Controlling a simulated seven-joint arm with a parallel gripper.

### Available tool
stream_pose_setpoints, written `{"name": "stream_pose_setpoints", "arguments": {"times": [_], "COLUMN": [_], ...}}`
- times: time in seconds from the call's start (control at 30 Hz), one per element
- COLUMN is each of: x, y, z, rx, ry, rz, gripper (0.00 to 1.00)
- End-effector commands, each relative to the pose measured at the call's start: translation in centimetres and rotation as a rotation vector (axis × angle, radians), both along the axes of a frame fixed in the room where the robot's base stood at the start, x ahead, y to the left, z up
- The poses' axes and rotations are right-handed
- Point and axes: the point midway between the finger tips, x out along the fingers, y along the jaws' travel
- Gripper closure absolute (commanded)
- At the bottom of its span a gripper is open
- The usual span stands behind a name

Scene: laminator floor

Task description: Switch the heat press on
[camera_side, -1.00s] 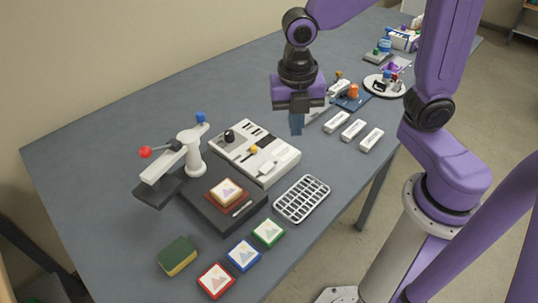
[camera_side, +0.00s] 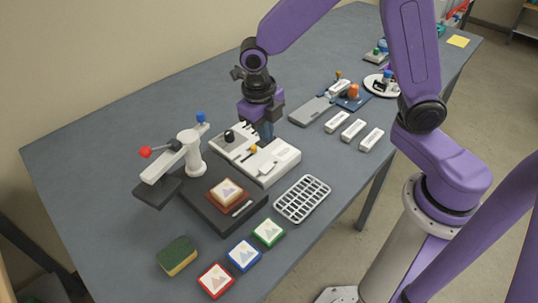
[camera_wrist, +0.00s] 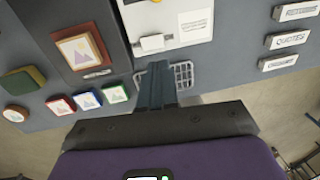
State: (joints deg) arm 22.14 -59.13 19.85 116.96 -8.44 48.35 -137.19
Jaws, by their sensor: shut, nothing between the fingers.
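The heat press (camera_side: 168,170) has a white post and arm, a red ball handle (camera_side: 145,151) and a blue knob (camera_side: 200,117). Its dark base holds a framed picture tile (camera_side: 226,191). Beside it lies a white control box (camera_side: 284,157) with a black knob (camera_side: 229,136), a small yellow knob (camera_side: 252,148) and a white block-shaped part (camera_side: 267,168). In the wrist view the box (camera_wrist: 194,28) and its white block (camera_wrist: 152,43) show ahead of the fingers. My gripper (camera_side: 267,133) is shut and empty, at the box's far edge in the side view; contact cannot be told.
A wire rack (camera_side: 302,199) lies in front of the box. Red (camera_side: 216,280), blue (camera_side: 243,255) and green (camera_side: 268,232) tiles and a sponge (camera_side: 177,256) lie near the front edge. Several white labelled blocks (camera_side: 353,130) lie to the right. The table's back left is clear.

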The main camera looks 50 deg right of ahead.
Motion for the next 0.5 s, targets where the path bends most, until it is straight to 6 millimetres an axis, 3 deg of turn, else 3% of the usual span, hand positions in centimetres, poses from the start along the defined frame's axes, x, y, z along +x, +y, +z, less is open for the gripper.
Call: {"name": "stream_pose_setpoints", "arguments": {"times": [0.2, 0.5], "x": [-0.1, 0.0], "y": [-0.6, -1.1], "z": [-4.2, -7.9], "rx": [-0.003, -0.001], "ry": [0.004, 0.001], "rz": [-0.002, -0.001], "gripper": [1.00, 1.00]}}
